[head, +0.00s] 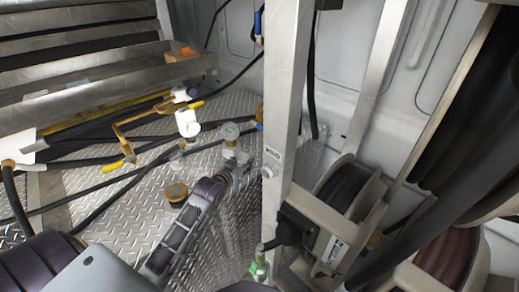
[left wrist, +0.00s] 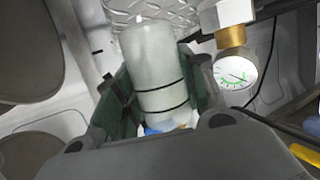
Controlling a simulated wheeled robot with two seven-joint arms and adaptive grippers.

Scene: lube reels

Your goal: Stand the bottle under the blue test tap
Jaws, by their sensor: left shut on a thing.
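My left gripper (head: 237,166) reaches up from the lower left in the head view, in front of the floor plate near the grey post. In the left wrist view its green-padded fingers (left wrist: 155,100) are shut on the bottle (left wrist: 152,62), a pale translucent cylinder with dark bands. A small blue patch (left wrist: 155,130) shows at the gripper end of the bottle. I cannot make out the bottle clearly in the head view. A small blue part (head: 258,22) sits by the top of the post; I cannot tell whether it is the test tap. My right gripper is not in view.
A round gauge (head: 230,131) is just beyond my left gripper; it also shows beside the bottle in the left wrist view (left wrist: 235,72). Yellow-handled taps (head: 122,160) and black hoses lie left. The upright post (head: 283,100) and hose reels (head: 345,195) stand right.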

